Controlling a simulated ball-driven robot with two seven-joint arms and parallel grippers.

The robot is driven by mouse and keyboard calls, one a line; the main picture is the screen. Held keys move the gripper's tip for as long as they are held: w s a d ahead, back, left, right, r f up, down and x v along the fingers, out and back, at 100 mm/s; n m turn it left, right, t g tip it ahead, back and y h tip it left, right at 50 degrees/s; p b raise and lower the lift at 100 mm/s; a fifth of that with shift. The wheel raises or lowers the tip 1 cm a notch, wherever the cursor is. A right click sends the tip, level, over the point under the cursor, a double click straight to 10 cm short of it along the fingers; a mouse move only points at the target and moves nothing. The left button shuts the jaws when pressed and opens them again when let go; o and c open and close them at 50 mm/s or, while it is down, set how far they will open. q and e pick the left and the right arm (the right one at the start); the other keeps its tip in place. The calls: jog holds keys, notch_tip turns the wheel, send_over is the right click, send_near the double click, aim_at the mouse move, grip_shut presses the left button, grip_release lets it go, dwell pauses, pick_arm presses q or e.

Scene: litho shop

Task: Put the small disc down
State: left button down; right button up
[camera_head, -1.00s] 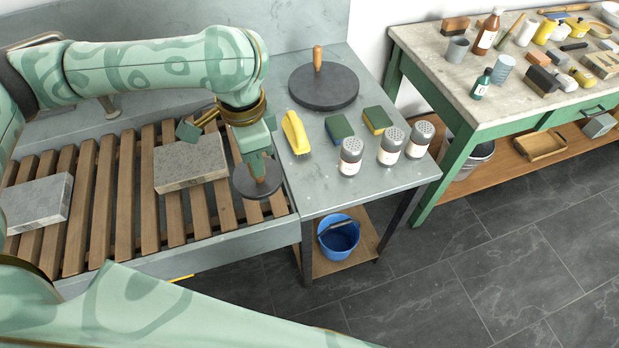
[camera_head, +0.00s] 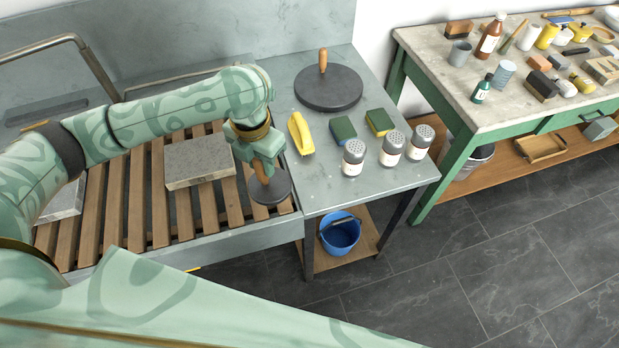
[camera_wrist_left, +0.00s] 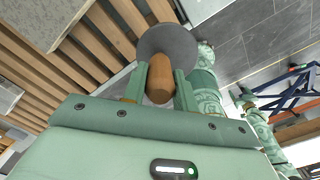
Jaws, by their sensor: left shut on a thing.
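The small disc (camera_head: 272,190) is dark grey and round with a wooden handle (camera_head: 263,170). It appears flat at the right end of the slatted rack, near the steel table's left edge; I cannot tell whether it touches the slats. My left gripper (camera_head: 262,160) is shut on the handle, above the disc. In the left wrist view the disc (camera_wrist_left: 168,38) lies beyond the handle (camera_wrist_left: 166,82), which sits between the fingers (camera_wrist_left: 161,85).
A stone slab (camera_head: 200,160) lies on the slatted rack (camera_head: 130,200), left of the disc. The steel table (camera_head: 345,195) holds a larger disc (camera_head: 329,90), a yellow-handled brush (camera_head: 300,133), two sponges (camera_head: 343,130) and three shakers (camera_head: 353,158). A blue bucket (camera_head: 340,233) stands below.

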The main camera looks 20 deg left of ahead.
pick_arm(q)
jog(key=shift+w+f+m, duration=0.1)
jog(key=shift+m, duration=0.3)
jog(key=shift+w+d+f+b, duration=0.95)
jog(key=shift+w+f+b, duration=0.4)
jog(key=shift+w+f, duration=0.8)
jog(key=shift+w+d+f+b, duration=0.95)
jog(key=shift+w+f+b, duration=0.45)
jog(key=shift+w+f, duration=0.75)
jog(key=shift+w+d+f+b, duration=0.95)
jog(key=shift+w+f+b, duration=0.4)
jog(key=shift+w+f, duration=0.8)
jog(key=shift+s, duration=0.15)
jog(key=shift+f, duration=0.2)
jog(key=c, duration=1.1)
grip_release()
